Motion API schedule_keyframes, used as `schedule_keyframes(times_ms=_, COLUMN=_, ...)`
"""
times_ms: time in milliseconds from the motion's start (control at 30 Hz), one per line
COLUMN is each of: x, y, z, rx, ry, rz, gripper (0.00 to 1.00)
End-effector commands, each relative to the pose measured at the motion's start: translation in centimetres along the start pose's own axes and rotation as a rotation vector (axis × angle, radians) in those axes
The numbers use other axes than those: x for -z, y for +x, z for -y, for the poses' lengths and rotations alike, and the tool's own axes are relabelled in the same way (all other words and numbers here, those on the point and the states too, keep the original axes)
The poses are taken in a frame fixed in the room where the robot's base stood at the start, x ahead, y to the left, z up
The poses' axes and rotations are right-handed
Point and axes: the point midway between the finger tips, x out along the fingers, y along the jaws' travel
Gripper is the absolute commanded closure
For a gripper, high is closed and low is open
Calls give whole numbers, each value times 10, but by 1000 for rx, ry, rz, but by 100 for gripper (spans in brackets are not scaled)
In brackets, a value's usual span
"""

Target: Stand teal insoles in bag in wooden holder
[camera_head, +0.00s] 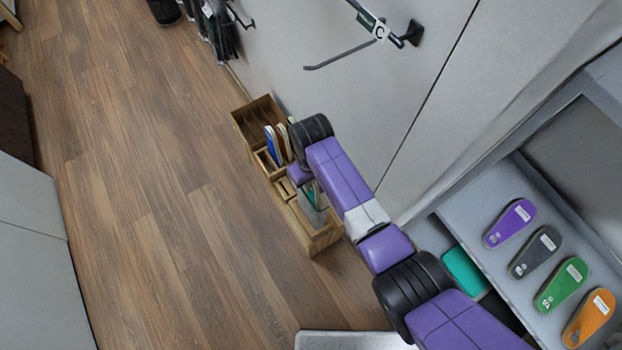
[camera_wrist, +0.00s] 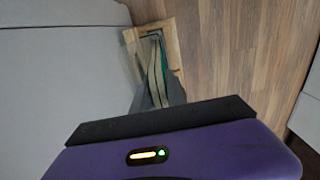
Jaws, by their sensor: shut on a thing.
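The wooden holder (camera_head: 318,240) stands on the floor against the grey wall, with several compartments. The clear bag with teal insoles (camera_head: 316,203) is at the holder's near end. In the wrist view the bag (camera_wrist: 157,70) shows pale and teal edges, roughly upright, within the wooden frame (camera_wrist: 176,42). Whether its lower edge rests on the holder's bottom I cannot tell. My gripper (camera_head: 301,176) is over the holder, shut on the bag's top end. Its fingertips are mostly hidden; its dark edge and purple body fill the lower wrist view.
Blue-and-white and reddish insoles (camera_head: 276,145) stand in a farther compartment, close to my arm. A shelf at right holds purple (camera_head: 510,223), grey (camera_head: 535,252), green (camera_head: 561,285) and orange insoles (camera_head: 589,317). A hook (camera_head: 345,53) sticks out from the wall. Floor left of the holder is clear.

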Motion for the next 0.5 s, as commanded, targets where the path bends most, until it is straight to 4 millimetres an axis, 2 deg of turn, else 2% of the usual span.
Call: schedule_keyframes(times_ms=500, x=2, y=26, z=-1, rx=-2, ry=1, rz=-3, gripper=100)
